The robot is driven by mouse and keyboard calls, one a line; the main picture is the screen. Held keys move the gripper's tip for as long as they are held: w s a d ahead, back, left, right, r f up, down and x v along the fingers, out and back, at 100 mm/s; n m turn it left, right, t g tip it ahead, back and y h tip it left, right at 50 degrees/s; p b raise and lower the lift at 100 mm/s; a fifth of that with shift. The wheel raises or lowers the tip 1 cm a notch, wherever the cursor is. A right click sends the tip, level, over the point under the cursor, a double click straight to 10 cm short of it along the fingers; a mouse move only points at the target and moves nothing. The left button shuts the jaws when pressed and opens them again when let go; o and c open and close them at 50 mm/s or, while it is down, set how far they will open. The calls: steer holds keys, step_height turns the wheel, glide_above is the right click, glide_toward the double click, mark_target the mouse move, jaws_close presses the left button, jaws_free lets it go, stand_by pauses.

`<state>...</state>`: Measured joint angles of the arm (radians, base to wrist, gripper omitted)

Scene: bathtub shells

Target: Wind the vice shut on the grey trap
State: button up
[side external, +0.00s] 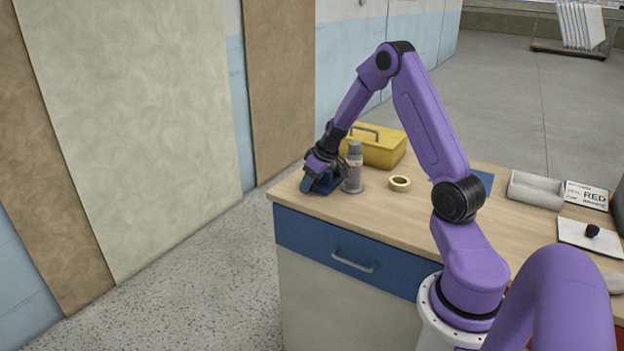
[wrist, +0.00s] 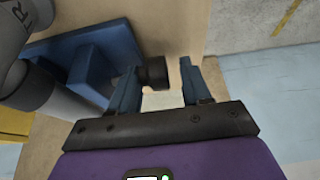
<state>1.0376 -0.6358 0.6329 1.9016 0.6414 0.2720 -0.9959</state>
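The blue vice (side external: 328,184) sits near the bench's far-left corner, partly hidden by my gripper in the side view. In the wrist view the vice (wrist: 91,68) shows a blue base and jaw block, with a dark round knob (wrist: 155,73) at its side. My gripper (wrist: 159,66) is open, its fingers either side of the knob. The left finger is close to the knob, and a gap shows before the right finger. A grey bottle-shaped piece (side external: 353,168) stands upright beside the vice. I cannot tell whether it is the trap or whether the jaws touch anything.
A yellow toolbox (side external: 375,147) stands behind the vice. A tape roll (side external: 400,184) lies right of the grey piece. The bench's left edge is close to the vice.

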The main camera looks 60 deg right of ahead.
steer(key=v, duration=1.7)
steer(key=shift+r, duration=0.25)
steer(key=shift+s, duration=0.1)
steer(key=o, duration=0.3)
steer(key=a+f+n+g+h, duration=0.5)
steer(key=a+f+n+g, duration=0.45)
steer(key=f, duration=0.55)
steer(key=w+a+f+n+t+h, duration=0.2)
steer(key=w+a+n+t+h, duration=0.45)
steer(key=a+h, duration=0.5)
steer(key=shift+g+h, duration=0.75)
steer(key=shift+g, duration=0.15)
steer(key=d, duration=0.6)
steer(key=w+d, duration=0.1)
steer(key=d, duration=1.2)
steer(key=shift+w+d+f, duration=0.1)
steer(key=shift+w+f, duration=0.05)
steer(key=shift+f, duration=0.05)
